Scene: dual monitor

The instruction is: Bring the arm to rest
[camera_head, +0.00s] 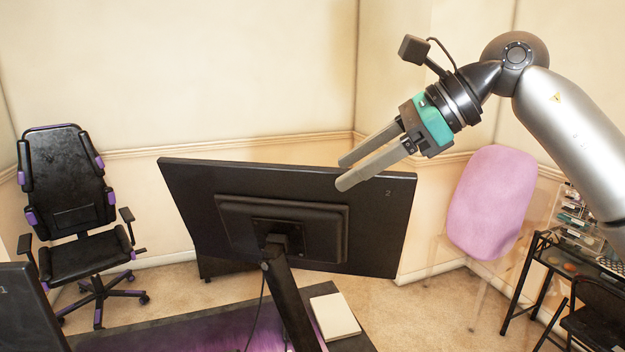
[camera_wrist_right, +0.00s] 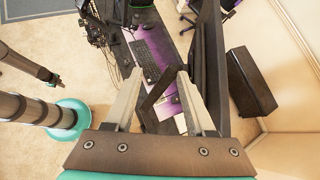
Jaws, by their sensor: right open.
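My right arm comes in from the right in the head view. Its right gripper (camera_head: 345,172) is open and empty, with its two fingers apart near the upper right edge of a black monitor (camera_head: 375,225) seen from behind. I cannot tell whether a finger touches the monitor. In the right wrist view, the same open gripper (camera_wrist_right: 157,73) points down over the desk, with the monitor (camera_wrist_right: 213,60) seen nearly edge-on just beyond the fingers. My left gripper does not show in the head view.
A purple-lit desk (camera_head: 190,325) holds a white book-like block (camera_head: 334,316) below the monitor. Part of a second dark monitor (camera_head: 28,310) is at lower left. A black office chair (camera_head: 72,215) stands behind, and a pink chair (camera_head: 493,200) and small table (camera_head: 545,262) are at right.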

